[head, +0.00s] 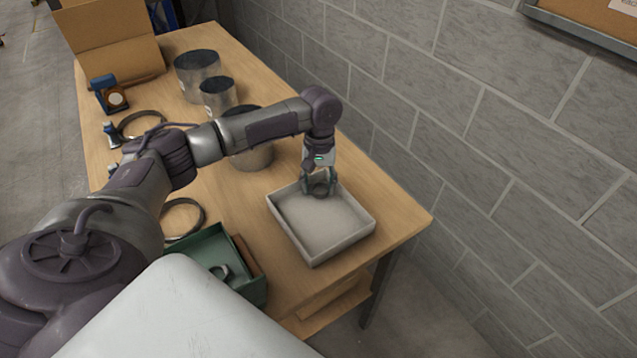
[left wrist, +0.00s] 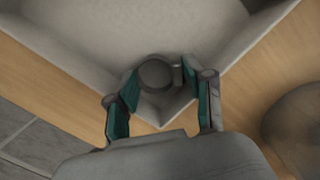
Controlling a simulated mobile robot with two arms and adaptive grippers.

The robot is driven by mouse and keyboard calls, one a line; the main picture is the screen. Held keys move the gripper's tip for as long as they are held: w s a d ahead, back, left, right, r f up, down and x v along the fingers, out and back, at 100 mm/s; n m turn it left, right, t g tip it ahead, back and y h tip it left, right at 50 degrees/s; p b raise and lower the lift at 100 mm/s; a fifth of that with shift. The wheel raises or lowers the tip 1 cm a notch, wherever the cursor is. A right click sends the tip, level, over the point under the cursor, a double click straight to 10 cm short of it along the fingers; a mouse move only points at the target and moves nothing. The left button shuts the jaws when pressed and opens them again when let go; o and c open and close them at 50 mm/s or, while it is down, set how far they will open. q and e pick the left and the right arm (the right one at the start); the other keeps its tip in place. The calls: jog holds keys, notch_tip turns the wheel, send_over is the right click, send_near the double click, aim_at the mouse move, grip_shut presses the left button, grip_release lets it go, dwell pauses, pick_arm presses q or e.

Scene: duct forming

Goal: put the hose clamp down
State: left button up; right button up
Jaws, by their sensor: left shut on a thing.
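My left gripper (head: 319,184) reaches down over the back corner of the shallow grey tray (head: 345,247). In the left wrist view, its fingers (left wrist: 160,92) are shut on a small round metal hose clamp (left wrist: 156,75) with a screw housing on one side. The clamp is low inside a corner of the tray. I cannot tell whether it touches the tray floor. In the head view the gripper mostly hides the clamp. The rest of the tray is empty. My right gripper is not in view.
A green bin (head: 250,290) with a small ring (head: 220,271) in it stands left of the tray. Several metal ducts (head: 197,76), a large ring clamp (head: 187,202), a blue tool (head: 106,86) and a cardboard box (head: 112,48) share the table. A block wall (head: 480,120) runs behind.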

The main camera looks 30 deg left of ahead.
aim_at(319, 184)
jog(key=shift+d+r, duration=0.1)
pick_arm(q)
jog(key=o, duration=0.6)
jog(key=shift+f, duration=0.1)
jog(key=shift+o, duration=0.2)
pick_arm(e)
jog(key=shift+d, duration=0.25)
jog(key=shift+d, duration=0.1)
pick_arm(q)
notch_tip(319, 184, up, 12)
jog(key=w+b, duration=0.1)
jog(key=shift+w+a, duration=0.15)
jog(key=shift+a, duration=0.15)
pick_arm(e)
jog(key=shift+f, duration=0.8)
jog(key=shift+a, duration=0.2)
